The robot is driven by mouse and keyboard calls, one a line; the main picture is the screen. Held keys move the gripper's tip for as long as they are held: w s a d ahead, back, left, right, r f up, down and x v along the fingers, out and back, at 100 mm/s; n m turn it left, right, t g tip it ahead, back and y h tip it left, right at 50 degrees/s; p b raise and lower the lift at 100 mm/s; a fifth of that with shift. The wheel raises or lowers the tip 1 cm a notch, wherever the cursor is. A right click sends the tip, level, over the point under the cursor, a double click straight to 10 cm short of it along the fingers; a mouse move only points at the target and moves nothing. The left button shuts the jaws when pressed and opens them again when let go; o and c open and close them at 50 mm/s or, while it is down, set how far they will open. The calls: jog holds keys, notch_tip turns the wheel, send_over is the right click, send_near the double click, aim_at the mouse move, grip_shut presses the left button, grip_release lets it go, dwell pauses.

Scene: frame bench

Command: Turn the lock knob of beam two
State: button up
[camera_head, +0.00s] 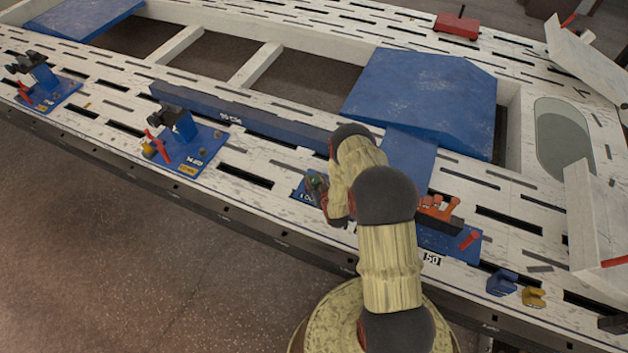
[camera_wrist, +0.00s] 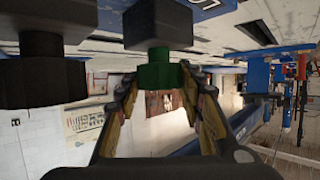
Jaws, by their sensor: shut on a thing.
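A green knob (camera_wrist: 157,70) hangs under a dark square block (camera_wrist: 158,22) in the wrist view. My gripper (camera_wrist: 158,82) has its two fingers on either side of the knob and is shut on it. In the head view my gripper (camera_head: 318,187) is at a small blue plate (camera_head: 301,194) on the white bench. My arm hides most of it there. A long blue beam (camera_head: 240,116) lies on the bench just behind. I cannot read which beam number belongs to the knob.
A dark knob-like block (camera_wrist: 40,68) stands close on the left in the wrist view. Blue clamps with red levers (camera_head: 181,148) stand to the left in the head view. An orange-topped fixture (camera_head: 440,207) is right of my arm, with blue plates (camera_head: 420,90) behind.

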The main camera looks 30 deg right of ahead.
jog(key=shift+w+n+y, duration=0.1)
jog(key=shift+n+y, duration=0.2)
jog(key=o, duration=1.1)
jog(key=shift+o, duration=0.3)
jog(key=v, duration=1.2)
jog(key=shift+f, duration=0.1)
